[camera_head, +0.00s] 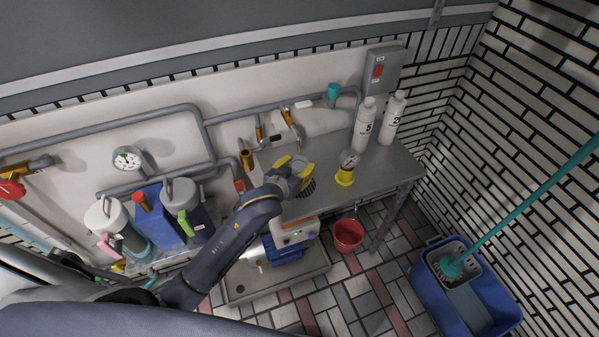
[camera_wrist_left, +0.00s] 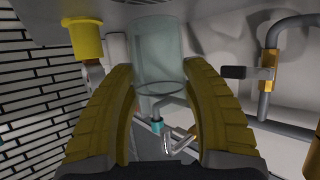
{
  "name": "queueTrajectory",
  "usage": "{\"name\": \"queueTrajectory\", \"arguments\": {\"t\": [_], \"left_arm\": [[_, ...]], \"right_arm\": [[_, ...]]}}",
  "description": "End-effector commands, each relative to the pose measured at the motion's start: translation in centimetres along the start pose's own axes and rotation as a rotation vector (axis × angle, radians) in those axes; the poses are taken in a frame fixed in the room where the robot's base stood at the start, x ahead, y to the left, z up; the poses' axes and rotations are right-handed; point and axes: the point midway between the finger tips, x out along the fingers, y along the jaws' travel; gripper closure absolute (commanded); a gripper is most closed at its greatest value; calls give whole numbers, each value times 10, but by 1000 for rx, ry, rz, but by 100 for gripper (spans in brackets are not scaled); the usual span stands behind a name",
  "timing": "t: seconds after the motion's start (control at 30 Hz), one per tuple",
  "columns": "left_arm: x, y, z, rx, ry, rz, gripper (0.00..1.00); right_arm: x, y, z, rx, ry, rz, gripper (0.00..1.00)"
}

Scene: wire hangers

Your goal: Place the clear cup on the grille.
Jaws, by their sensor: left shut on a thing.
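My left gripper (camera_head: 293,170) is over the grey counter, its yellow fingers on either side of the clear cup (camera_head: 299,160). In the left wrist view the cup (camera_wrist_left: 158,55) stands out between the two fingers (camera_wrist_left: 163,110), and they are shut on it. The cup's far end is close to the grey surface at the top of that view; I cannot tell whether it touches. The dark slotted grille (camera_head: 311,187) shows in the counter just right of my gripper, partly hidden by it. My right gripper is not in view.
A yellow-based gauge (camera_head: 346,168) stands right of the gripper, with two white bottles (camera_head: 363,125) behind it. Pipes and a tap (camera_head: 290,117) run along the wall behind. A red bucket (camera_head: 348,235) is below the counter.

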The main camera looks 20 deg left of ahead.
Motion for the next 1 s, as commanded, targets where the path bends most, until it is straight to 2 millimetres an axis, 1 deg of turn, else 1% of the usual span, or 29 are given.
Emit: {"name": "queueTrajectory", "arguments": {"t": [0.13,0.2,0.4,0.53,0.97,1.0], "left_arm": [[7,0,-3,0,0,0,68],[9,0,-1,0,-1,0,68],[17,0,20,0,-3,0,68],[20,0,28,0,-1,0,68],[22,0,32,0,-1,0,68],[22,0,32,0,-1,-1,50]], "right_arm": [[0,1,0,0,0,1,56],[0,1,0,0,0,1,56],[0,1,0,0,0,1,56],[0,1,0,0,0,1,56],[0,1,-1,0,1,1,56],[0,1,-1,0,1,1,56]]}}
